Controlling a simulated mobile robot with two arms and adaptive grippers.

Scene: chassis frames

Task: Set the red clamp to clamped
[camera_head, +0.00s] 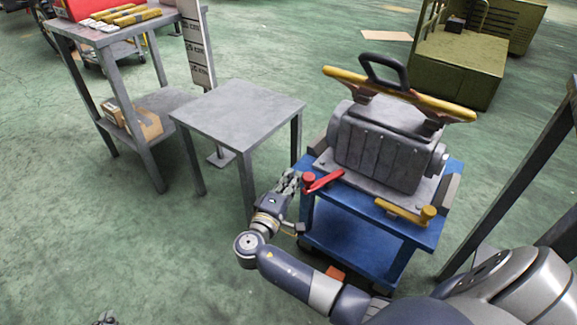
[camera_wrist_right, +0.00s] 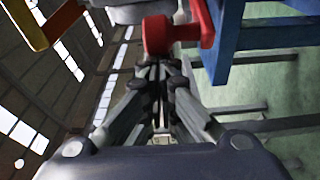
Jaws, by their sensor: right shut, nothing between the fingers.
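The red clamp (camera_head: 326,181) is at the left front corner of the blue cart (camera_head: 345,240), beside the grey machine block (camera_head: 383,145). Its red lever slants across the cart top, with a round red knob at its left end. In the right wrist view the red clamp (camera_wrist_right: 165,36) is just beyond my fingertips. My right gripper (camera_head: 289,181) is shut and empty, close to the left of the clamp; I cannot tell if it touches. In the right wrist view its fingers (camera_wrist_right: 158,72) are together. Only a small tip of my left gripper (camera_head: 105,319) shows at the bottom edge.
A yellow clamp (camera_head: 403,213) is on the cart's right front side. A yellow bar with a black handle (camera_head: 385,72) tops the block. A grey table (camera_head: 238,110) stands close left of the cart, and a shelf (camera_head: 110,80) is further left. Floor is clear at lower left.

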